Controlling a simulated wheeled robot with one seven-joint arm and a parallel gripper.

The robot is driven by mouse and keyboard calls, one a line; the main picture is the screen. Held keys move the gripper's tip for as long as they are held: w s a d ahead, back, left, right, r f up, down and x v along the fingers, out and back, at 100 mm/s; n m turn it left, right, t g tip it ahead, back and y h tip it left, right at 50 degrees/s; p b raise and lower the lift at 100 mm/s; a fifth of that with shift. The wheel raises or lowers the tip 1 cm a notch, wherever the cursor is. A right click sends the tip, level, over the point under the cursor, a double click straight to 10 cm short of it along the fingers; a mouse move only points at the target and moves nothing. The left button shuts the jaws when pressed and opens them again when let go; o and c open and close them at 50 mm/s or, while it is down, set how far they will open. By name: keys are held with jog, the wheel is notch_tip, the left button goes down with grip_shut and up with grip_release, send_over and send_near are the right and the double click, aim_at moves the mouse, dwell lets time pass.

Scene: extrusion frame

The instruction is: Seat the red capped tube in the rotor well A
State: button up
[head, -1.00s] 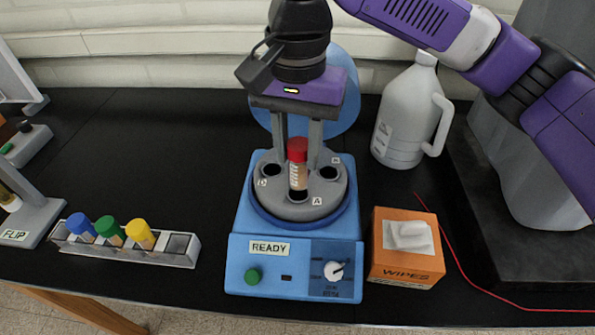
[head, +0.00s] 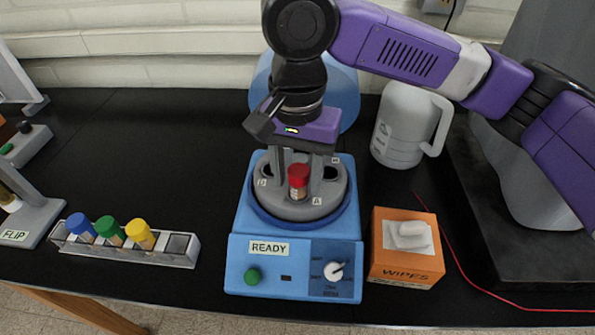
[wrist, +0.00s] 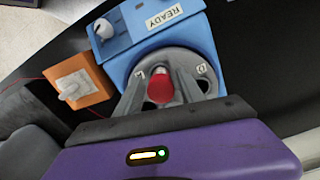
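The red capped tube (head: 298,175) stands upright at the front of the grey rotor (head: 298,210), at the well beside label A. Only its cap and a short length of its body show above the rotor; the lower part is hidden. My gripper (head: 297,184) is low over the rotor, a finger on each side of the tube. In the wrist view the red cap (wrist: 160,90) sits between the fingers (wrist: 160,80), which look closed on it. The rotor sits in a blue centrifuge (head: 295,268) labelled READY.
Two other rotor wells look empty. The centrifuge's translucent blue lid (head: 345,95) stands raised behind my gripper. A white jug (head: 400,130) and an orange wipes box (head: 405,262) are to the right. A rack (head: 180,255) with blue, green and yellow capped tubes is at left.

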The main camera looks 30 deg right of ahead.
jog(key=shift+o, duration=0.2)
notch_tip(320, 180, up, 12)
jog(key=shift+r, duration=0.15)
dwell(0.5)
dwell(0.5)
